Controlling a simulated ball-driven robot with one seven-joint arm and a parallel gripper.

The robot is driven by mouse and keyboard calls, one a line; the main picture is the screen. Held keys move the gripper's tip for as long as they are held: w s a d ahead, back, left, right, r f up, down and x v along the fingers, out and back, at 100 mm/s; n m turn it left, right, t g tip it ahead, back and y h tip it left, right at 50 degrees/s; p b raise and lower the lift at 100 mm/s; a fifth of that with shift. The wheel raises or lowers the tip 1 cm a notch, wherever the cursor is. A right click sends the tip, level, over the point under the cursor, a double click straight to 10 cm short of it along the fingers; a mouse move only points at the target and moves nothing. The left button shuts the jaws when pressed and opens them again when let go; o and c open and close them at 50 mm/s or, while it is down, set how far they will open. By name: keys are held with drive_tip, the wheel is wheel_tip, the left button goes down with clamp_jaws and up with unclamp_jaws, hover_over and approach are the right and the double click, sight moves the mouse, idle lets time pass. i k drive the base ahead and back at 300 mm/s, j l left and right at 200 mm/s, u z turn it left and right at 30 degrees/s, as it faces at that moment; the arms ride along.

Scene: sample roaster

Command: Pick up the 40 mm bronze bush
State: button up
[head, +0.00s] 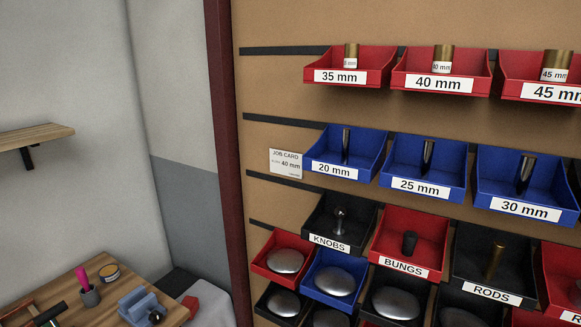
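The 40 mm bronze bush (443,57) stands upright in the red bin labelled "40 mm" (400,76), in the top row of the wall rack. It is a brass-coloured cylinder with a small white label, and the bin's front hides its lower part. Similar bushes stand in the 35 mm bin (372,77) to its left and the 45 mm bin (510,80) to its right. A job card (286,163) reading 40 mm hangs left of the blue bins. My gripper is not in view.
Below are blue bins (402,175) with dark pins, then bins marked KNOBS, BUNGS and RODS. A dark red post (226,150) edges the rack panel on the left. A wooden bench (75,285) with tools and a cup stands lower left; a wooden shelf (40,138) is above it.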

sight(444, 54)
drive_tip(key=l+z, duration=0.1)
drive_tip(key=z, duration=0.15)
drive_tip(key=i+l+z, duration=0.1)
drive_tip(key=z, duration=0.15)
drive_tip(key=j+z, duration=0.25)
drive_tip(key=j, duration=0.9)
drive_tip(key=j+z, duration=0.25)
drive_tip(key=j, duration=0.9)
drive_tip(key=i+l, duration=0.15)
drive_tip(key=i+l+u, duration=0.15)
drive_tip(key=l, duration=0.2)
